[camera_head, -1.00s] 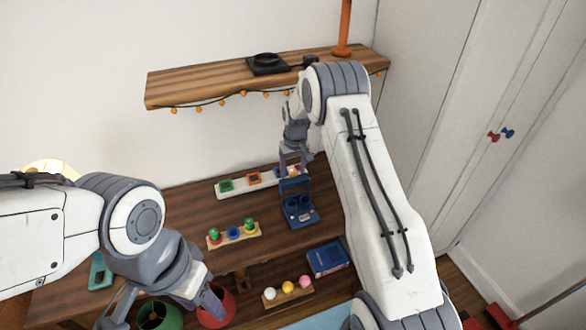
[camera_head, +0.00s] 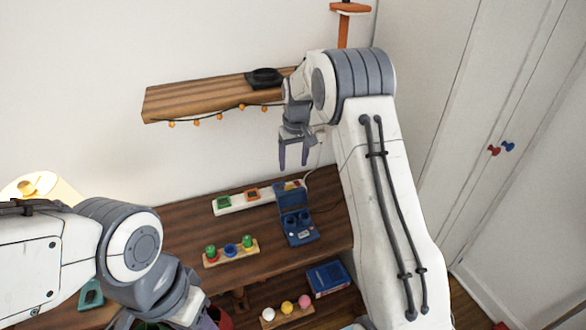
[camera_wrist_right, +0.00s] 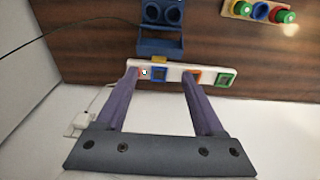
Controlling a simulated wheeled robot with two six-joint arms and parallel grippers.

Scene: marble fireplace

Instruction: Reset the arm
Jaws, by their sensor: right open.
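My right gripper (camera_head: 293,160) hangs open and empty, fingers pointing down, above the back of the brown table (camera_head: 190,235). In the right wrist view its two purple fingers (camera_wrist_right: 160,92) are apart, with a white strip with coloured square frames (camera_wrist_right: 214,77) beyond them. My right arm is bent, with its elbow raised in front of the shelf. My left arm comes in at the lower left; its gripper is mostly cut off by the bottom edge, so its jaws cannot be made out.
A blue open case (camera_head: 296,226) and a wooden block with coloured pegs (camera_head: 232,253) stand on the table. A wall shelf (camera_head: 190,100) with a black dish (camera_head: 264,78) is close behind the right arm. Below are a blue book (camera_head: 328,278) and a ball rack (camera_head: 287,316).

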